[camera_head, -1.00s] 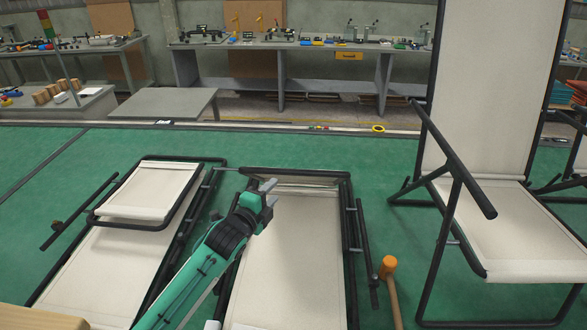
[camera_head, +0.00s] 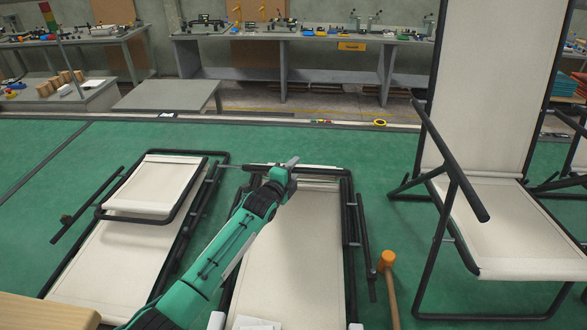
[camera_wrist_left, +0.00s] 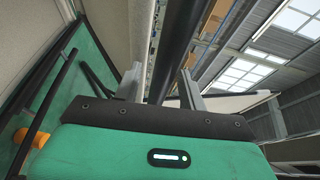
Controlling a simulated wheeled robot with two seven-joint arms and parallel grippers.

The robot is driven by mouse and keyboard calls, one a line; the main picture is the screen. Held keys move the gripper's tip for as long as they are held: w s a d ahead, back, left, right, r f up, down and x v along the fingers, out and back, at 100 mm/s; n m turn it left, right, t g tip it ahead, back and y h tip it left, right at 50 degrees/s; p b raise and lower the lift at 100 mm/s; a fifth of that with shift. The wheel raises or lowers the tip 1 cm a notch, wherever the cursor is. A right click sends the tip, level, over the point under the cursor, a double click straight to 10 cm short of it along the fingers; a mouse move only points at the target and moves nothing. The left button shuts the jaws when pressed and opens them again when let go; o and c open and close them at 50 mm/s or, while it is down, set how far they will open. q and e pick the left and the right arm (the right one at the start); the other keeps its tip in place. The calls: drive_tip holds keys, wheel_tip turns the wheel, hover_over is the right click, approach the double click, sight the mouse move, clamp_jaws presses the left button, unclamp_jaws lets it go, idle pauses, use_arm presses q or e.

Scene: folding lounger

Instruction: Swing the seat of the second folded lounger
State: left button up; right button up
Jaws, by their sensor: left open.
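The folded lounger in the middle (camera_head: 290,250) lies flat on the green floor, with cream fabric and a black tube frame. My left gripper (camera_head: 290,168) is at its far end, over the far cross tube. In the left wrist view a black tube (camera_wrist_left: 175,45) runs between the two open fingers (camera_wrist_left: 160,85); I cannot tell whether they touch it. My arm hides part of the lounger's left side. Another folded lounger (camera_head: 115,255) lies to the left, its small seat panel (camera_head: 145,190) on top. My right gripper is not in view.
An unfolded lounger (camera_head: 495,215) stands at the right. An orange-headed mallet (camera_head: 387,262) lies beside the middle lounger. A wooden surface (camera_head: 40,312) is at the lower left. Workbenches (camera_head: 320,50) line the back wall.

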use_arm(q)
drive_tip(key=shift+c, duration=0.3)
drive_tip(key=c, duration=0.8)
clamp_jaws()
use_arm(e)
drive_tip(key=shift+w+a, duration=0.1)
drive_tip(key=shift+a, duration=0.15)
